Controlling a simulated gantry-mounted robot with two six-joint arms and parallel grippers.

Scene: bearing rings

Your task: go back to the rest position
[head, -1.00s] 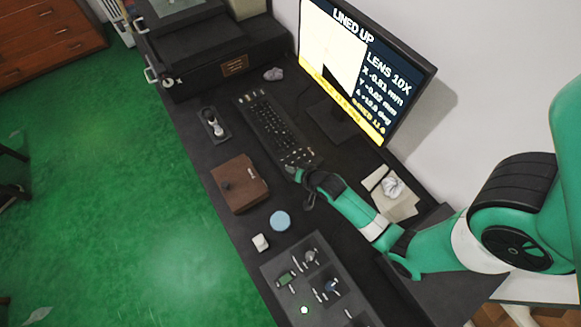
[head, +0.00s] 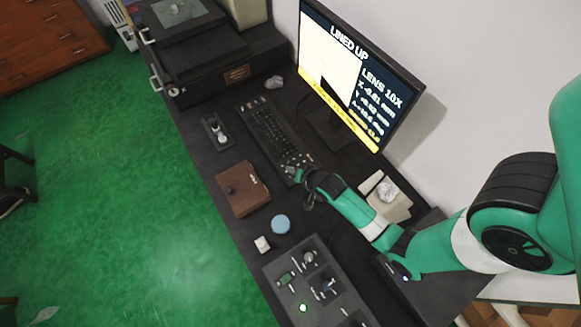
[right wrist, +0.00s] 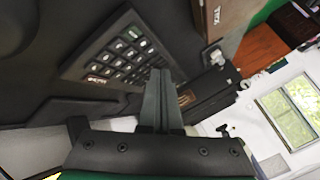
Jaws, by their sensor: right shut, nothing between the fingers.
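My right gripper (head: 297,178) is shut and empty at the near end of the black keyboard (head: 268,132). Its green arm comes in from the right over the desk. In the right wrist view the shut fingers (right wrist: 160,85) point up the picture, with the keyboard's number keys (right wrist: 124,55) just beyond them. I cannot tell whether the fingertips touch the keyboard. My left gripper is not in view.
A monitor (head: 350,85) reading "LINED UP" stands behind the keyboard. A brown box (head: 243,190), a blue disc (head: 281,224), a white block (head: 262,244) and a grey tray of parts (head: 330,268) lie along the front. Crumpled paper (head: 387,191) lies beside my right arm.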

